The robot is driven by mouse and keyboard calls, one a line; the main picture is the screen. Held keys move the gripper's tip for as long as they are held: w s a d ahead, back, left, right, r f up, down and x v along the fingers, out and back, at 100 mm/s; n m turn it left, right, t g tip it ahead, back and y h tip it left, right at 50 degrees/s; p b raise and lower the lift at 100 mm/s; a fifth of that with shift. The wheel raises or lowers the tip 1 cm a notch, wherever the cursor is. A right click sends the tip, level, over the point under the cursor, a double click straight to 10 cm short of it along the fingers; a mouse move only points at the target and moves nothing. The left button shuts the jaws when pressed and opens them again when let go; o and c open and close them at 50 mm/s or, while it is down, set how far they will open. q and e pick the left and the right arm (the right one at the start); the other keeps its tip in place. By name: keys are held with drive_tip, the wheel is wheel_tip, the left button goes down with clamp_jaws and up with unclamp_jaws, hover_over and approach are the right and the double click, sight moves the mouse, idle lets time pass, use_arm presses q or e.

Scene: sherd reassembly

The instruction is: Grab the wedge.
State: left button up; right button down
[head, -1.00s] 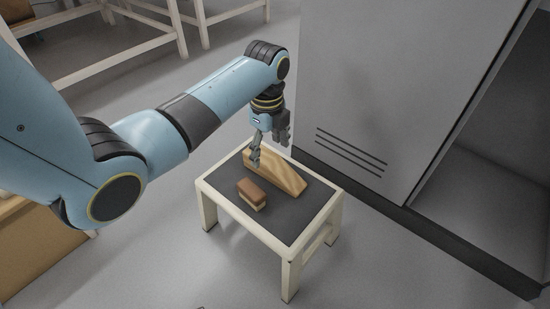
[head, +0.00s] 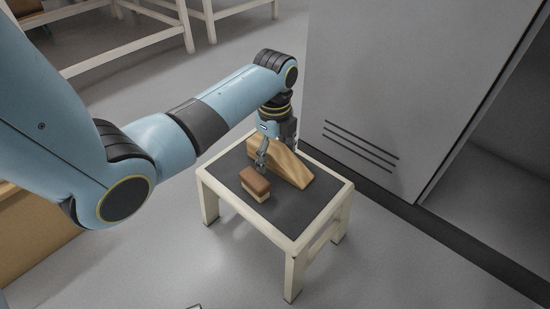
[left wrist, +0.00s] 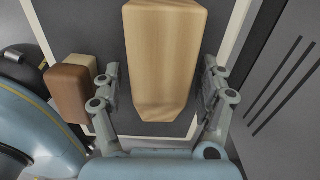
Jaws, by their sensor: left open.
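The wedge (head: 284,163) is a light wooden block with a sloping top. It lies on the small stool's dark top in the head view. In the left wrist view the wedge (left wrist: 163,55) runs down the middle, between the fingers. My left gripper (head: 275,155) is over the wedge's taller end, pointing down. In the left wrist view the left gripper (left wrist: 160,90) is open, one finger on each side of the wedge, with gaps showing at both sides. My right gripper is not in view.
A brown and cream block (head: 255,185) lies on the stool close beside the wedge; it also shows left of the fingers in the left wrist view (left wrist: 70,92). The stool (head: 292,243) has a pale frame. A grey cabinet (head: 400,80) stands close behind it.

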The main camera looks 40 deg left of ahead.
use_arm(q)
drive_tip(key=shift+f, duration=0.1)
drive_tip(key=c, duration=1.4)
